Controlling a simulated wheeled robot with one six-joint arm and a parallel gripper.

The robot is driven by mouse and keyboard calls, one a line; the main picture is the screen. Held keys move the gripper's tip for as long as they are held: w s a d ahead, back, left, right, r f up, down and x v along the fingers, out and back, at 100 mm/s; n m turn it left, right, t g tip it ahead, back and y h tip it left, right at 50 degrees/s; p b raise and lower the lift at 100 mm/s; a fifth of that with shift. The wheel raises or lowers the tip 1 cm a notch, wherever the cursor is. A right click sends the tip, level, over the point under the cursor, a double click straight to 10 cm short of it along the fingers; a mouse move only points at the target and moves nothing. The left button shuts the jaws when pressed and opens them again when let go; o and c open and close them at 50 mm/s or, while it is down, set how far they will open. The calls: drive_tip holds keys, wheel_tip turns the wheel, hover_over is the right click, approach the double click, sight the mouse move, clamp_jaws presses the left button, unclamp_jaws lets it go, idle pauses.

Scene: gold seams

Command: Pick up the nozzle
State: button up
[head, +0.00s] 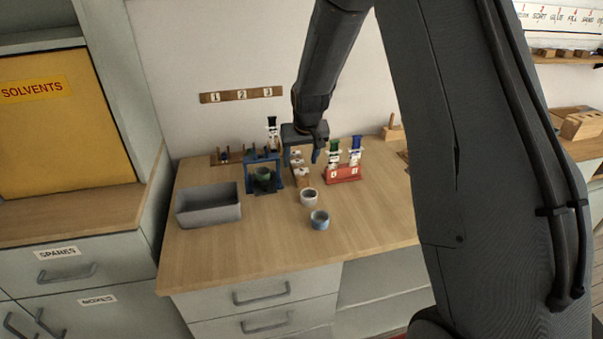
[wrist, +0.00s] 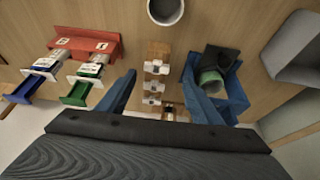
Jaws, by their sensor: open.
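My gripper (head: 301,158) is open over the back middle of the bench. In the wrist view its two blue fingers (wrist: 159,76) stand apart with nothing clamped between them. The near end of the rack is partly hidden by the gripper body.
A blue stand (head: 248,176) with a green cup (head: 263,174) is left of the rack. A red holder (head: 345,174) with syringe-like tubes is right. The bench front is clear.

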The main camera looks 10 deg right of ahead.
sight(301, 173)
drive_tip(key=x, duration=0.2)
drive_tip(key=p+x, duration=0.2)
drive_tip(key=x, duration=0.1)
drive_tip(key=shift+s+d+f, duration=0.1)
drive_tip(key=shift+d+f, duration=0.25)
drive_tip(key=shift+w+f, duration=0.25)
drive_tip(key=shift+f, duration=0.25)
drive_tip(key=c, duration=1.1)
